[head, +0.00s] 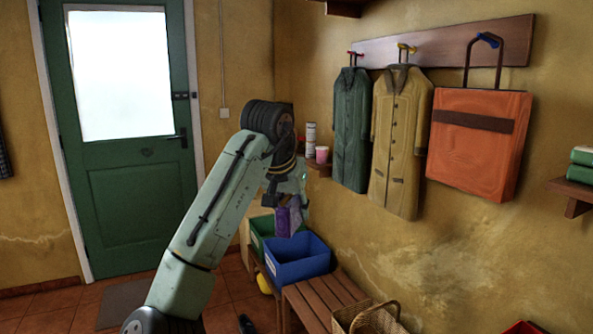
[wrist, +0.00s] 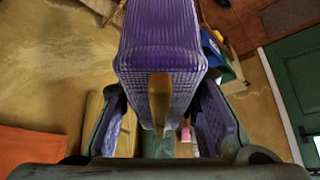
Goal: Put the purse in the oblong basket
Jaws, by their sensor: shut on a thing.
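The purple purse (head: 289,219) hangs in my gripper (head: 287,192), above the rear of the blue bin as seen in the head view. In the wrist view the purse (wrist: 160,45) fills the middle, ribbed and purple with a tan strip on its near end. The fingers of my gripper (wrist: 160,112) stand on both sides of it, shut on it. A wicker basket with a raised handle (head: 350,310) is at the bottom edge of the head view, cut off; its full shape is hidden.
Coats (head: 400,135) and an orange bag (head: 478,143) hang on the right wall. A small shelf holds cans and a pink cup (head: 322,154). A green door (head: 135,200) is at left.

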